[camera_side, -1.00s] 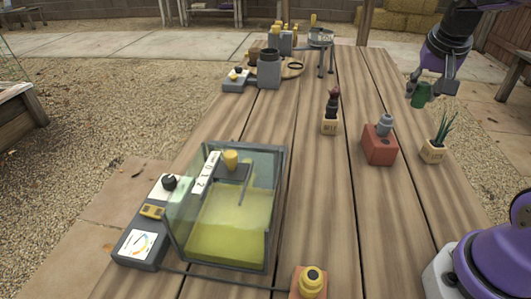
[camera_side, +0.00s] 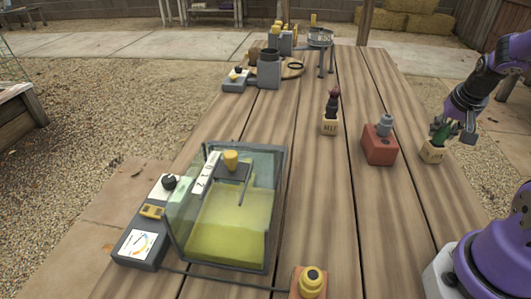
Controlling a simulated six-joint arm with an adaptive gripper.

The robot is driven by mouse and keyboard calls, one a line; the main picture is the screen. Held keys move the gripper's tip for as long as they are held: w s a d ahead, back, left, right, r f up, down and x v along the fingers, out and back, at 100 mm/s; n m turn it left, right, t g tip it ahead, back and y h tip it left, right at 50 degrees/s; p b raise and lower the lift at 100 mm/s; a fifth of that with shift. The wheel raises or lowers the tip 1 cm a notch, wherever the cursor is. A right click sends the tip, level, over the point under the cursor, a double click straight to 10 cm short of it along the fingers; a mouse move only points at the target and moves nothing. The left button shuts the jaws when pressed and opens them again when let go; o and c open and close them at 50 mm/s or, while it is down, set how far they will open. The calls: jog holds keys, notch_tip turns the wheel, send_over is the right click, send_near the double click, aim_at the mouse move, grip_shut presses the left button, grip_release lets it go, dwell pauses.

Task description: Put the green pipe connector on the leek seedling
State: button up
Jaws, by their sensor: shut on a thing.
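The leek seedling's small cream pot (camera_side: 432,153) stands on the right part of the wooden table. My gripper (camera_side: 455,130) is low over this pot, coming in from the upper right. It is shut on the green pipe connector (camera_side: 441,132), which shows only as a small patch of green by the fingers. The leek leaves are mostly hidden or merge with the green there. I cannot tell whether the connector is around the leaves, or whether it touches the pot.
A red-brown block with a grey fitting (camera_side: 380,144) stands just left of the leek pot. The beet pot (camera_side: 330,126) is further left. A glass tank (camera_side: 225,210) fills the front left. Bare planks lie in front of the pot.

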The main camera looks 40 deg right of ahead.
jog(key=shift+f, duration=0.15)
jog(key=o, duration=0.9)
jog(key=shift+o, duration=0.2)
jog(key=shift+r, duration=0.5)
jog(key=v, duration=1.1)
jog(key=w+a+n+t+y, duration=0.1)
jog(key=a+n, duration=0.9)
jog(key=a, duration=1.4)
jog(key=t+y, duration=0.1)
jog(key=y, duration=0.1)
jog(key=shift+t+y, duration=0.3)
jog(key=shift+t, duration=0.1)
